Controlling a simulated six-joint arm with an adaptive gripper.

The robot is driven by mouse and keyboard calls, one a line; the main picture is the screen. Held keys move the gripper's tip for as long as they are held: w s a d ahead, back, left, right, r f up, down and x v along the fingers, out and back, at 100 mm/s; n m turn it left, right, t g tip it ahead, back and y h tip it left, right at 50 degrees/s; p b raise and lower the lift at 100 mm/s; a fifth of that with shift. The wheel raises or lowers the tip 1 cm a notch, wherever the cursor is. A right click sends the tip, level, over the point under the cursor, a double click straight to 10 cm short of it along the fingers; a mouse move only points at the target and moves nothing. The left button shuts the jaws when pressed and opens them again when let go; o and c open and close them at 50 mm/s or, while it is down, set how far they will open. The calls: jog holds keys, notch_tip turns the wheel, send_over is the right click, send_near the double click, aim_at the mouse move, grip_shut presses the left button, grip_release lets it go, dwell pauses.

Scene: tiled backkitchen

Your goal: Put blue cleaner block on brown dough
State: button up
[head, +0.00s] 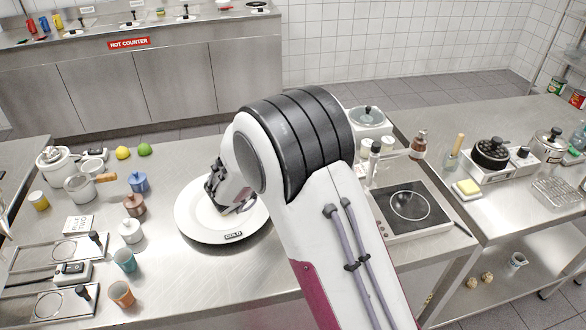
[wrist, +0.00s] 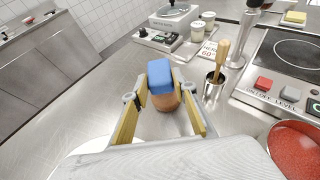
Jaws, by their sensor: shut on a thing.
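In the wrist view my gripper (wrist: 161,84) is shut on the blue cleaner block (wrist: 159,73), with one finger on each side of it. The brown dough (wrist: 164,102) shows directly below the block, partly covered by it. The two overlap in this view; I cannot tell whether they touch or whether a small gap is left. In the head view my gripper (head: 226,192) is over the white round plate (head: 190,226) labelled COLD, and my arm hides the block and the dough.
A metal cup with a wooden-handled tool (wrist: 216,82) stands right of the dough. A red bowl (wrist: 297,148) and a cooktop (wrist: 295,48) lie further right. Small pots, including a blue one (head: 138,182), stand left of the plate.

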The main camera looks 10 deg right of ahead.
jog(key=shift+f, duration=1.3)
jog(key=shift+f, duration=0.15)
jog(key=o, duration=1.1)
jog(key=shift+s+a+r, duration=0.1)
jog(key=shift+a+r, duration=0.05)
jog(key=shift+r, duration=0.1)
jog(key=v, duration=1.1)
jog(key=shift+s+a+r, duration=0.15)
jog(key=shift+s, duration=0.05)
jog(key=shift+r, duration=0.1)
